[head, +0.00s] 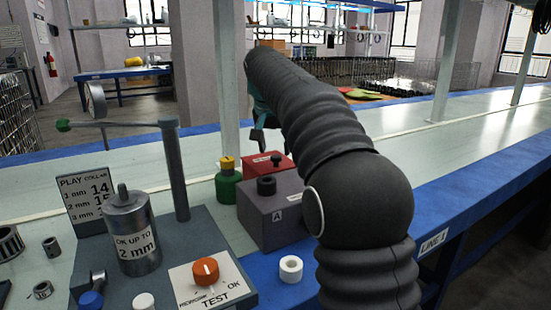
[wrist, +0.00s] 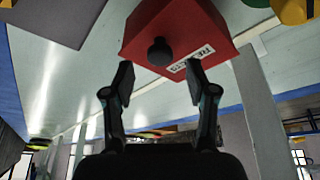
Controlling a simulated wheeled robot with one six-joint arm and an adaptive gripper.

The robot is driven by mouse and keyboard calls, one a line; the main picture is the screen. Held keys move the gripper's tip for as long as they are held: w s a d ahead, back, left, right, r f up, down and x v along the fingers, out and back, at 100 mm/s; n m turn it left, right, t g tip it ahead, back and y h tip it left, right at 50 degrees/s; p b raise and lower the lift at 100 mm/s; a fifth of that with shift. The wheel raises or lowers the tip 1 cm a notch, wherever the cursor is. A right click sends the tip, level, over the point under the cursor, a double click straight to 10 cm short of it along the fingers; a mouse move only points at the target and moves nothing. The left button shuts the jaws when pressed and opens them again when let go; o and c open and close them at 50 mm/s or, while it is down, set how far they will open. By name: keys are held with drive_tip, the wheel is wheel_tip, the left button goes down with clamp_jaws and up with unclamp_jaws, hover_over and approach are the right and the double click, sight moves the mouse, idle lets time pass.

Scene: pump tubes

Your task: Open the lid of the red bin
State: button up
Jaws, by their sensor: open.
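The red bin (head: 257,169) stands on the bench behind a grey box, which hides its lower part. A black knob (head: 276,159) sits on its shut lid. In the wrist view the red bin (wrist: 190,25) carries a white label reading "REJECTS", and its knob (wrist: 160,51) lies between the lines of my fingers, just beyond the tips. My gripper (wrist: 160,75) is open and empty, apart from the knob. In the head view my gripper (head: 258,136) shows just above the bin, partly hidden by my arm.
The grey box (head: 262,222) marked A, with its own black knob, stands in front of the red bin. A green bottle (head: 228,184) with a yellow cap is close at the left. A post (head: 176,172) with a side arm stands further left.

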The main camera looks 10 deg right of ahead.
drive_tip(key=shift+x, duration=1.4)
clamp_jaws()
